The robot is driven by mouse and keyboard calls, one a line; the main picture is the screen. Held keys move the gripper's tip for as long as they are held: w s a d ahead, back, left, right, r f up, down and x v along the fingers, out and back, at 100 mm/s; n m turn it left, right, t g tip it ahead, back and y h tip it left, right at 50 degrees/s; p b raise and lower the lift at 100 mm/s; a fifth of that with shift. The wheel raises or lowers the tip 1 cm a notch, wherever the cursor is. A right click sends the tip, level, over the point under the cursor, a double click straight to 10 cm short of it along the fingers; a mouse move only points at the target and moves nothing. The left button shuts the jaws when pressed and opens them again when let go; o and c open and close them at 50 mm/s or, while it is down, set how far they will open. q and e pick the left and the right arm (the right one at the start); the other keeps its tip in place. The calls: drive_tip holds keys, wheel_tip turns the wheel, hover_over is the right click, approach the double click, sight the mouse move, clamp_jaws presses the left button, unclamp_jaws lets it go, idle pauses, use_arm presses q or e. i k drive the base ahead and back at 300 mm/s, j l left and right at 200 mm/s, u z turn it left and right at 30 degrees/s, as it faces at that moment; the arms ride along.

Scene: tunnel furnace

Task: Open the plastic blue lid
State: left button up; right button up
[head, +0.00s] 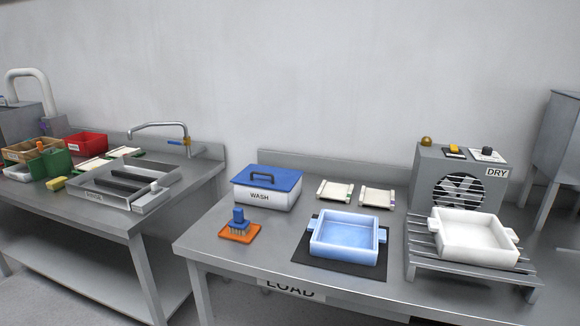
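The blue lid (267,179) sits flat on top of the white box (265,199) marked WASH. The lid has a dark raised handle (264,177) across its top. The box stands at the back left of the middle metal table. The lid appears closed on the box. Neither of my grippers shows in the head view.
A blue brush (239,219) stands on an orange pad (240,233) in front of the box. A blue tray (347,241) lies on a black mat (313,268). Two white plates (335,191) lie right of the box. A white tray (473,238) sits on a slatted rack by the DRY fan unit (427,167).

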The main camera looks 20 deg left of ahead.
sight(280, 179)
drive_tip(key=i+l+u, duration=0.1)
drive_tip(key=l+u, duration=0.3)
drive_tip(key=i+l+u, duration=0.1)
drive_tip(key=u, duration=0.25)
drive_tip(key=l+u, duration=0.4)
